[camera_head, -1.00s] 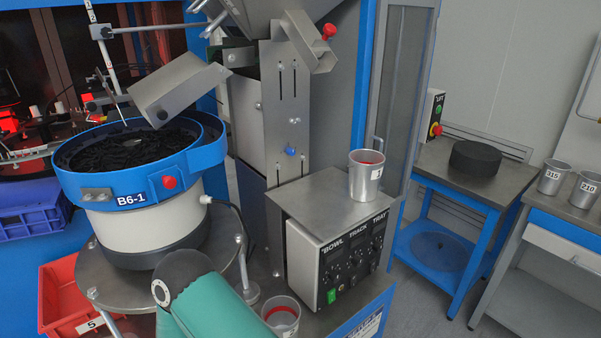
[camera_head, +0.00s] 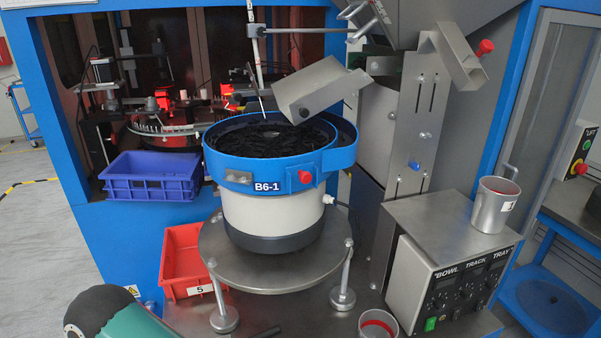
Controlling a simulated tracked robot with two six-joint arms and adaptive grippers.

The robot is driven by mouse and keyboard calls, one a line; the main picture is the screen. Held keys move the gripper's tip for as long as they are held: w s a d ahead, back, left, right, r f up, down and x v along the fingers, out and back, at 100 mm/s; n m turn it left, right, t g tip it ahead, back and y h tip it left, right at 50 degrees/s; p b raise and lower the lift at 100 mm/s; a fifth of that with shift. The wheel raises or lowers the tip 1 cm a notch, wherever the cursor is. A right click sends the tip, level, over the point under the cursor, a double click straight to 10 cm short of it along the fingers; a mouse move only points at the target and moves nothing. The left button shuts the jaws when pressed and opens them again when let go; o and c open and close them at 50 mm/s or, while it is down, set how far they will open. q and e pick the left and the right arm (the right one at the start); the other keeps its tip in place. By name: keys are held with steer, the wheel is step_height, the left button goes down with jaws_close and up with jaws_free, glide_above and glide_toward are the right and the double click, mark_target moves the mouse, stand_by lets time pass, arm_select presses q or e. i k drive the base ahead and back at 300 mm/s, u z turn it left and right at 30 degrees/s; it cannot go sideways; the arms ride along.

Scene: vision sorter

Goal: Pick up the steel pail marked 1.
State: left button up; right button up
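A steel pail (camera_head: 493,206) with a red inside and a small white label stands upright on top of the grey control box (camera_head: 440,225) at the right. The label's mark is too small and slanted to read for certain now; in the earlier frame it looks like a 1. A second steel pail (camera_head: 378,324) with a red inside stands lower, in front of the box, cut off by the bottom edge. A green and black part of my arm shows at the bottom left, apart from both pails. Neither gripper is in view.
A blue bowl feeder (camera_head: 272,186) full of black parts stands on a round steel plate (camera_head: 240,275) at the centre. A red bin marked 5 (camera_head: 172,265) and a blue crate (camera_head: 140,188) are on the left.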

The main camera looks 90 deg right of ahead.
mark_target(497, 197)
steer(key=z, duration=0.1)
steer(key=k, duration=1.65)
steer(key=z, duration=1.1)
steer(key=i, duration=0.3)
steer(key=z, duration=0.4)
steer(key=k, duration=0.9)
steer(key=z, duration=0.15)
steer(key=i, duration=0.55)
